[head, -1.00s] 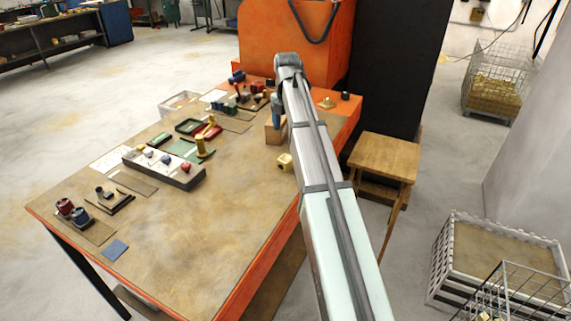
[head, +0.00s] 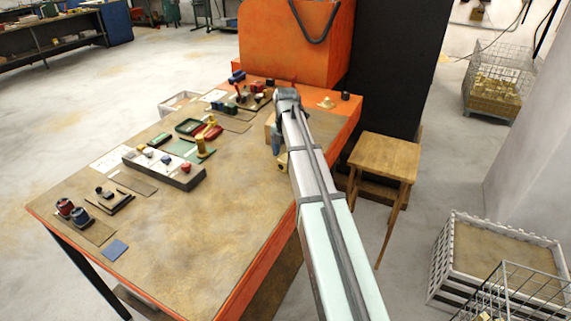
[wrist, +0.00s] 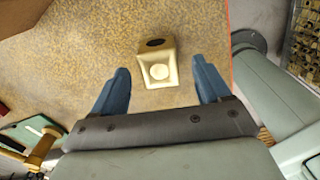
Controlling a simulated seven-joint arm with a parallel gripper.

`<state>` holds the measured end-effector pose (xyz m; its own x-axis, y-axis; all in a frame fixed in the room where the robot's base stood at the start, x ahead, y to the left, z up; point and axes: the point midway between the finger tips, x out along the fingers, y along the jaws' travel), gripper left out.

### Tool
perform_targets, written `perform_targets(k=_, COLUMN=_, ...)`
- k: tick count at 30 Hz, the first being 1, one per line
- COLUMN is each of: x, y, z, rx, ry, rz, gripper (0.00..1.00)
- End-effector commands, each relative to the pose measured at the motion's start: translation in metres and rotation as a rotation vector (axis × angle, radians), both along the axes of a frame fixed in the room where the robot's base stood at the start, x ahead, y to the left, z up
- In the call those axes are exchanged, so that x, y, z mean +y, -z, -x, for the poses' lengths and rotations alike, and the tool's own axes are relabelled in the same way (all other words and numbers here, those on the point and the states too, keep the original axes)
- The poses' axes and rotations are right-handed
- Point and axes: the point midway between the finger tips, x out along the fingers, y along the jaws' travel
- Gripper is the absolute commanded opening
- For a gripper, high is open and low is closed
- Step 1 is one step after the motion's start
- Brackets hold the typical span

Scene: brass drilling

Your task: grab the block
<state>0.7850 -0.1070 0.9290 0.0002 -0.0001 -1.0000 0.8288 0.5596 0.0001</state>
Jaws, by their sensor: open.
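A small brass block (wrist: 143,72) with a dark hole in one face and a pale round spot on another sits on the worn tan bench top (wrist: 60,50). In the head view the block (head: 282,163) is partly hidden by my arm, near the bench's right edge. My gripper (wrist: 160,66) is open, and its two blue fingers lie on either side of the block in the wrist view, with gaps to both. In the head view my gripper (head: 276,144) shows as a bit of blue just above the block. The exact height between them is hard to tell.
A long grey tray (head: 165,168) with several small parts stands left of the block. A wooden stool (head: 384,158) stands off the bench's right side. The front middle of the bench is clear.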

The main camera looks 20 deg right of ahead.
Motion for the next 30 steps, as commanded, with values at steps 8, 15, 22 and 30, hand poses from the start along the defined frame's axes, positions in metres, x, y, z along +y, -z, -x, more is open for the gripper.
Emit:
perform_targets(k=8, x=0.001, y=0.028, z=0.0, rx=0.001, ry=0.0, rz=0.0, gripper=0.77)
perform_targets(k=15, x=0.001, y=0.028, z=0.0, rx=0.0, ry=0.0, rz=0.0, gripper=0.73)
perform_targets(k=22, x=0.001, y=0.028, z=0.0, rx=0.0, ry=0.0, rz=0.0, gripper=0.51)
perform_targets(k=30, x=0.001, y=0.028, z=0.0, rx=0.0, ry=0.001, rz=0.0, gripper=0.25)
